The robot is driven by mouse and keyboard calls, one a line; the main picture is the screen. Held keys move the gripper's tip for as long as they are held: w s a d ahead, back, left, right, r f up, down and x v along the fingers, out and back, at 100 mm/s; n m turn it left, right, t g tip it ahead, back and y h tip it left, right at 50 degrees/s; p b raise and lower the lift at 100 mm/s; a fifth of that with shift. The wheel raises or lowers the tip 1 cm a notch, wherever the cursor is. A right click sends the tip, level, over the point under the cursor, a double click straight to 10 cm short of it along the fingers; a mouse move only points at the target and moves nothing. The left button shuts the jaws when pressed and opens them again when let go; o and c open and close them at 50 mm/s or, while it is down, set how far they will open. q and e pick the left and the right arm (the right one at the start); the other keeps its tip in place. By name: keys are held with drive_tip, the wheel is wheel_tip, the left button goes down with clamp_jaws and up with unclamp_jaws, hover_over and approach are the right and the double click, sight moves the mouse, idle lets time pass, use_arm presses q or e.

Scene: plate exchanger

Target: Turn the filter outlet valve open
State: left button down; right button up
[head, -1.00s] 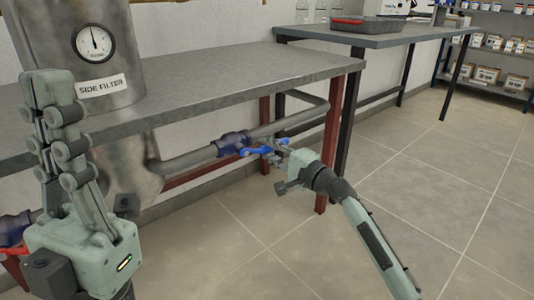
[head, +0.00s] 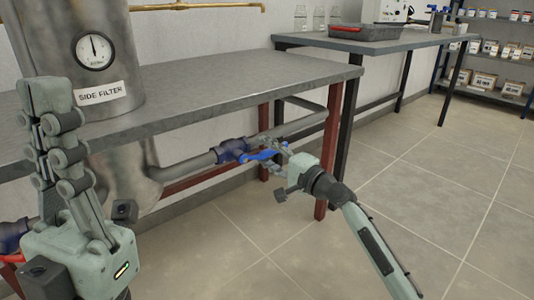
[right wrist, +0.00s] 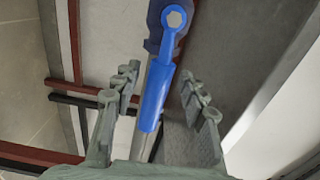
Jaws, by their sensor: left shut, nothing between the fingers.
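The filter outlet valve has a dark blue body (head: 232,149) on the grey pipe below the workbench, with a bright blue lever (head: 264,156). In the right wrist view the lever (right wrist: 157,90) runs from its hex bolt at the top down between my fingers. My right gripper (head: 277,146) is at the lever; in the right wrist view its fingers (right wrist: 160,82) are apart on either side, with gaps to the lever visible. My left gripper (head: 47,95) is raised upright at the left, shut and empty, away from the valve.
The side filter tank (head: 88,50) with a gauge stands at the left. The workbench (head: 215,85) edge overhangs the pipe, and a red leg (head: 328,150) stands right of the valve. Another valve with a red handle (head: 12,258) shows at lower left. Floor at right is clear.

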drive_tip(key=shift+s+d+f, duration=0.1)
drive_tip(key=shift+s+d, duration=0.05)
drive_tip(key=shift+s, duration=0.1)
drive_tip(key=v, duration=1.1)
drive_tip(key=shift+s+d, duration=0.15)
drive_tip(key=shift+s, duration=0.05)
